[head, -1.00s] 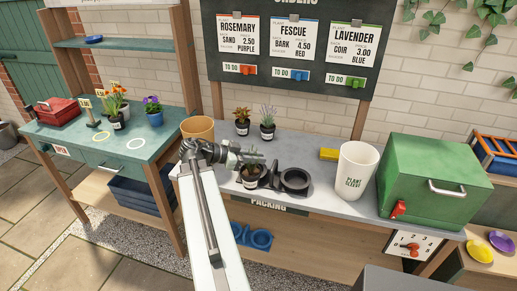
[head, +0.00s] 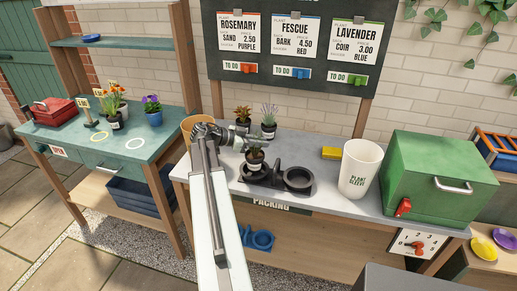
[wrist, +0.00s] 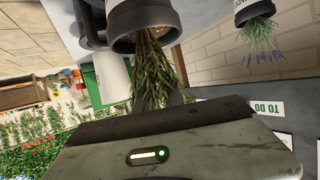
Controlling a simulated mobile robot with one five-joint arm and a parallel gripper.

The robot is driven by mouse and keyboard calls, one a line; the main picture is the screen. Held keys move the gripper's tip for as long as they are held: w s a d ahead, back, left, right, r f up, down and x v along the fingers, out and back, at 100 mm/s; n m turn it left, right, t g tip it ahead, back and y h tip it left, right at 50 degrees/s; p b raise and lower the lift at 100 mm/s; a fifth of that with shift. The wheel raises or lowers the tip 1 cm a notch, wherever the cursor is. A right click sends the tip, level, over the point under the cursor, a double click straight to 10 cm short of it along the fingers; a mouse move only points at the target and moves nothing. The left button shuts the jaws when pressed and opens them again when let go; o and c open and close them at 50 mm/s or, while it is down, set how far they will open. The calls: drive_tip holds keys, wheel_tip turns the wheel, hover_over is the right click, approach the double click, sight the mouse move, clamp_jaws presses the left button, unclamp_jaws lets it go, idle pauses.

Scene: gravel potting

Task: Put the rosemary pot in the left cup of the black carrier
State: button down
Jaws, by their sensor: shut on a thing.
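The rosemary pot (head: 255,166) is a small dark pot with a pale label and a green plant. It shows in the head view at the left cup of the black carrier (head: 298,187), overlapping that cup. Whether its base is inside the cup or just above it is hard to tell. The carrier's right cup is empty.
Two potted plants, an orange-leaved one (head: 243,118) and a lavender (head: 268,124), stand behind the carrier. A terracotta pot (head: 190,126) is at the left. A yellow block (head: 332,153), the white plant sleeve cup (head: 359,170) and a green box (head: 440,170) are at the right.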

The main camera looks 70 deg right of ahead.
sight(260, 153)
wheel_tip(260, 153, down, 3)
drive_tip(key=shift+s+f+b, duration=0.1)
drive_tip(key=shift+s+b, duration=0.05)
drive_tip(key=shift+b, duration=0.6)
drive_tip(key=shift+w+a+r, duration=0.15)
drive_tip(key=shift+w+r, duration=0.05)
drive_tip(key=shift+r, duration=0.05)
drive_tip(key=c, duration=1.8)
unclamp_jaws()
drive_tip(key=shift+f, duration=0.2)
drive_tip(key=shift+c, duration=0.2)
drive_tip(key=o, duration=0.4)
drive_tip(key=shift+r, duration=0.1)
drive_tip(key=shift+r, duration=0.15)
drive_tip(key=p+v, duration=0.5)
drive_tip(key=v, duration=0.7)
